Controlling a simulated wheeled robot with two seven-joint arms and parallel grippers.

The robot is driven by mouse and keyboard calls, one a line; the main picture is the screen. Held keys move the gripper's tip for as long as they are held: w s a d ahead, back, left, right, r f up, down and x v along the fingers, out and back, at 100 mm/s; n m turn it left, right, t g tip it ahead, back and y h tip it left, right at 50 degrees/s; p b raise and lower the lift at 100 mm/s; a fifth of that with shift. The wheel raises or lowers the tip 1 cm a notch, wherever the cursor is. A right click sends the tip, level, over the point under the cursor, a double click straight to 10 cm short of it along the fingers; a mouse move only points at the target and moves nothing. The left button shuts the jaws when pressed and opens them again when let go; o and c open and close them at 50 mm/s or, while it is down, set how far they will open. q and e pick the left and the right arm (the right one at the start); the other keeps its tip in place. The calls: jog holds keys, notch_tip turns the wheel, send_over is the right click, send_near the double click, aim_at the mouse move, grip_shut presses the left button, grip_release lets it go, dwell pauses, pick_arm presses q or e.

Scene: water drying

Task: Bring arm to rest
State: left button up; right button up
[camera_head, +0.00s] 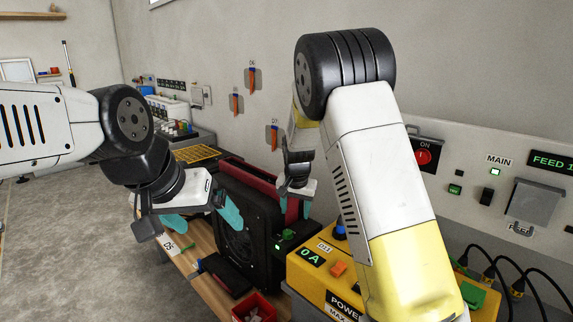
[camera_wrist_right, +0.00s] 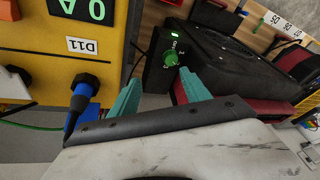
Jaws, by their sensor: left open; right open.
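My left arm comes in from the left in the head view, and its gripper (camera_head: 203,217) is open, with teal fingers apart in front of the black fan unit (camera_head: 262,228). My right arm reaches down from the upper middle. Its gripper (camera_wrist_right: 161,88) is open and empty in the right wrist view, near the green knob (camera_wrist_right: 182,53) on the black unit. In the head view the right arm hides part of the yellow power box (camera_head: 318,272). Contact between the right fingers and the unit cannot be told.
A blue plug (camera_wrist_right: 82,95) sits in the yellow box, close beside the right gripper. A red bin (camera_head: 254,308) stands at the bench front. A wall panel with a red switch (camera_head: 423,157) and hanging black cables (camera_head: 541,275) is at the right. Open floor (camera_head: 50,235) lies at the left.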

jog(key=s+d+r+y, duration=0.2)
jog(key=s+d+r, duration=0.3)
jog(key=s+r, duration=0.45)
jog(key=s+d+r+n, duration=0.1)
jog(key=s+d+r, duration=0.1)
jog(key=s, duration=0.5)
jog(key=s+d+r+n+t, duration=0.1)
jog(key=s+r, duration=0.3)
jog(key=s, duration=0.4)
jog(key=s+d+r+n+t, duration=0.1)
jog(key=s+d+r+n, duration=0.1)
jog(key=s, duration=0.6)
jog(key=shift+s+d+r, duration=0.15)
jog(key=shift+d+r, duration=0.25)
jog(key=shift+d, duration=0.4)
